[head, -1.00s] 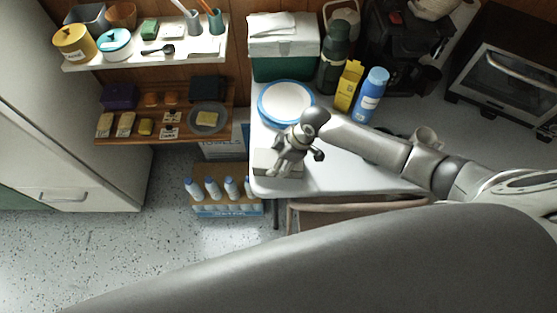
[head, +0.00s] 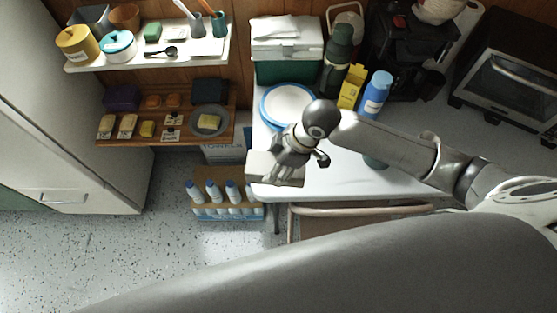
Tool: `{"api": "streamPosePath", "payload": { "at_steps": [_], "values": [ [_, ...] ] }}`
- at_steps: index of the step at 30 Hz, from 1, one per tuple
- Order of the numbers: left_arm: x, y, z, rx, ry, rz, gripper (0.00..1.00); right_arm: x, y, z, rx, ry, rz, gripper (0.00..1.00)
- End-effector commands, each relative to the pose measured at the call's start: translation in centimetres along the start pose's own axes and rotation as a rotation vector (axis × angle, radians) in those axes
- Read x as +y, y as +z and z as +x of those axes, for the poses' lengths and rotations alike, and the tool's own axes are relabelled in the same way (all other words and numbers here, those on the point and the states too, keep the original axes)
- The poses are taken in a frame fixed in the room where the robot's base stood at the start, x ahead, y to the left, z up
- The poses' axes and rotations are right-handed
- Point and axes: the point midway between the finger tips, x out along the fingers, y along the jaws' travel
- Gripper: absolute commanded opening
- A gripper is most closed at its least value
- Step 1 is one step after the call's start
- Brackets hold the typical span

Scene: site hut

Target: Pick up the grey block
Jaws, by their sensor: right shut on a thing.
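The grey block (head: 259,166) is a pale, flat-sided piece at the left end of the white table (head: 335,180). My right gripper (head: 284,170) reaches down over it from the right and is shut on it. The fingers and wrist hide part of the block's top and right side. The block juts a little past the table's left edge and looks slightly raised from the tabletop, though the gap under it is hard to see. My left gripper is not in view.
Behind the gripper stand a blue-rimmed plate (head: 288,105), a green and white cooler (head: 285,65), a yellow box (head: 351,86) and a blue bottle (head: 375,94). Shelves (head: 185,137) hang to the left. A bottle crate (head: 228,208) stands on the floor below.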

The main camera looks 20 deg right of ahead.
Motion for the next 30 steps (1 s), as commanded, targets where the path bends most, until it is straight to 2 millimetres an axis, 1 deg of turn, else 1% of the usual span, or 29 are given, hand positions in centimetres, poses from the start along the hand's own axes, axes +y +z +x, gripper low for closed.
{"api": "streamPosePath", "payload": {
  "at_steps": [1,6,9,15,22,27,30],
  "values": [
    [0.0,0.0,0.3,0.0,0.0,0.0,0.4,-0.9,-0.3,-0.2,0.006,-0.001,-0.005,0.0],
    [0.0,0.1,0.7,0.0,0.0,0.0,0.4,-3.5,-1.0,-1.2,0.007,-0.001,-0.004,0.0],
    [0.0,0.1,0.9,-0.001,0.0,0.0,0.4,-4.9,-1.4,-1.7,0.007,-0.002,-0.004,0.0],
    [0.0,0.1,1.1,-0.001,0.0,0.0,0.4,-7.0,-1.9,-2.6,0.006,-0.001,-0.003,0.0],
    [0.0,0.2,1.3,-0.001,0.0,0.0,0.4,-8.2,-2.2,-3.1,0.005,0.0,-0.002,0.0],
    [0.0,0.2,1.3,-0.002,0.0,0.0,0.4,-8.5,-2.3,-3.2,0.005,0.0,0.0,0.0],
    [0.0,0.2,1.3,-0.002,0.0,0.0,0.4,-8.2,-2.3,-3.3,0.005,0.005,0.009,0.0]
  ]
}}
